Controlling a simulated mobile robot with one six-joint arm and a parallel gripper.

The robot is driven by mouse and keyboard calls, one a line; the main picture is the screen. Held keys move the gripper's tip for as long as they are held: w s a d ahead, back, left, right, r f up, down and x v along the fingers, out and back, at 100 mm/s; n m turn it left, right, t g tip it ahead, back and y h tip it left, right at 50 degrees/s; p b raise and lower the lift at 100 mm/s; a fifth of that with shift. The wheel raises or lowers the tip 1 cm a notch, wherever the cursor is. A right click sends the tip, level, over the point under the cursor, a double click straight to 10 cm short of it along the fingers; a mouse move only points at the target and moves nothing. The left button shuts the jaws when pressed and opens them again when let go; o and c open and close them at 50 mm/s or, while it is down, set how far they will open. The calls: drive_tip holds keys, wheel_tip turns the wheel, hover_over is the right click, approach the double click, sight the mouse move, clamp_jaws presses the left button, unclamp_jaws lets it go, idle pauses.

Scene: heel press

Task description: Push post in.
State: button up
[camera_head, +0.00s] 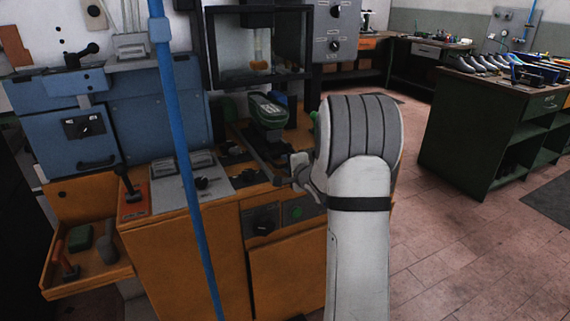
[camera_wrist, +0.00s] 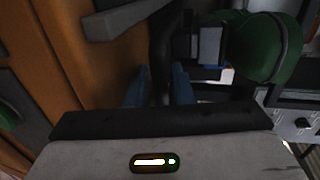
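A green shoe-shaped form (camera_head: 267,110) sits on top of the dark post (camera_head: 272,140) in the middle of the orange-fronted machine. In the wrist view a rounded green form (camera_wrist: 268,48) shows at the upper right, next to a grey block and dark bar (camera_wrist: 160,45). My gripper (camera_wrist: 160,88) has its two blue fingers apart, one on each side of the dark bar's lower end. I cannot tell whether they touch it. In the head view my gripper is beside the machine front, right of the post, mostly hidden by my white forearm.
A dark-framed glass guard (camera_head: 262,75) stands behind the post. A blue upright pole (camera_head: 180,150) crosses the near view. An open orange drawer (camera_head: 90,270) with tools juts out at lower left. Floor is clear at right, before a green bench (camera_head: 480,125).

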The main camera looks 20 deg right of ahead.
drive_tip(key=v, duration=0.7)
drive_tip(key=shift+w+a, duration=0.1)
drive_tip(key=shift+c, duration=0.2)
drive_tip(key=p+v, duration=0.1)
drive_tip(key=v, duration=0.3)
drive_tip(key=d+p+v, duration=0.1)
drive_tip(key=p+v, duration=0.1)
drive_tip(key=v, duration=0.1)
drive_tip(key=p+v, duration=0.1)
drive_tip(key=v, duration=0.3)
drive_tip(key=shift+s+d+r+p, duration=0.2)
drive_tip(key=shift+r+p, duration=0.15)
drive_tip(key=shift+p, duration=0.05)
clamp_jaws()
drive_tip(key=x, duration=0.7)
drive_tip(key=b+x, duration=0.1)
drive_tip(key=x, duration=0.5)
drive_tip(key=shift+w+a+f, duration=0.15)
drive_tip(key=shift+w+f, duration=0.15)
